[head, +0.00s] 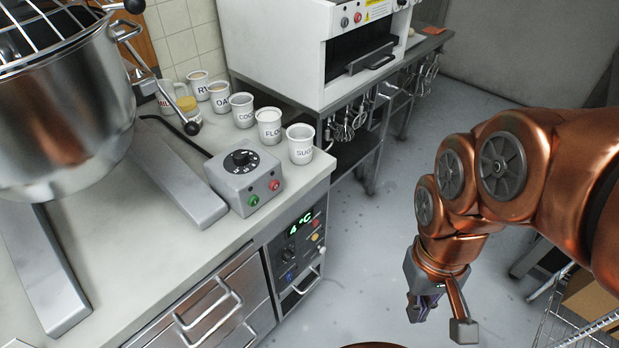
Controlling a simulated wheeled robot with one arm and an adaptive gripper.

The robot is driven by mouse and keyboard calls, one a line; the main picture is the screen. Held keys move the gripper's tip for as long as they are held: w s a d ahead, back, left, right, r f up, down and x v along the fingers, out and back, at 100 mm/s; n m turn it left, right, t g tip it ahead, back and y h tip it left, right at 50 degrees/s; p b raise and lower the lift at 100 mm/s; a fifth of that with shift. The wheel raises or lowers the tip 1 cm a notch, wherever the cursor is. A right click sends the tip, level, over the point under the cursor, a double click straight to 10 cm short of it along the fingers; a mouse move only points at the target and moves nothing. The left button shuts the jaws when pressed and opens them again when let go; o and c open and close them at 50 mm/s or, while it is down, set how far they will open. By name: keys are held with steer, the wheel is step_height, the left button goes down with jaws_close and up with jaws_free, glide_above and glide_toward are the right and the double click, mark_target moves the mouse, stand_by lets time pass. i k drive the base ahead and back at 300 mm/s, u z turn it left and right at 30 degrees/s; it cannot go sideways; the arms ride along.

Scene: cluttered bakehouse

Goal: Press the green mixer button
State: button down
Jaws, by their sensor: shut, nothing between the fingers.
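The green mixer button (253,200) is on the front of a small grey control box (240,182) on the counter. A red button (274,185) sits to its right, and a black dial (241,160) is on the box's top. A black cable runs from the box toward the steel mixer (62,110) at the left. My gripper (440,325) hangs at the lower right, over the floor, well away from the box and to its right. It is shut and empty, with its fingers pointing down.
White labelled cups (300,145) stand in a row behind the box. The counter's front edge (290,215) lies between the box and my gripper; below it is a panel reading 4 °C (301,224). A wire rack (570,325) stands at lower right. Open floor lies between.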

mark_target(253, 200)
steer(key=z, duration=1.85)
steer(key=k, duration=2.2)
steer(key=u, duration=2.05)
steer(key=i, duration=0.5)
steer(key=u, duration=0.1)
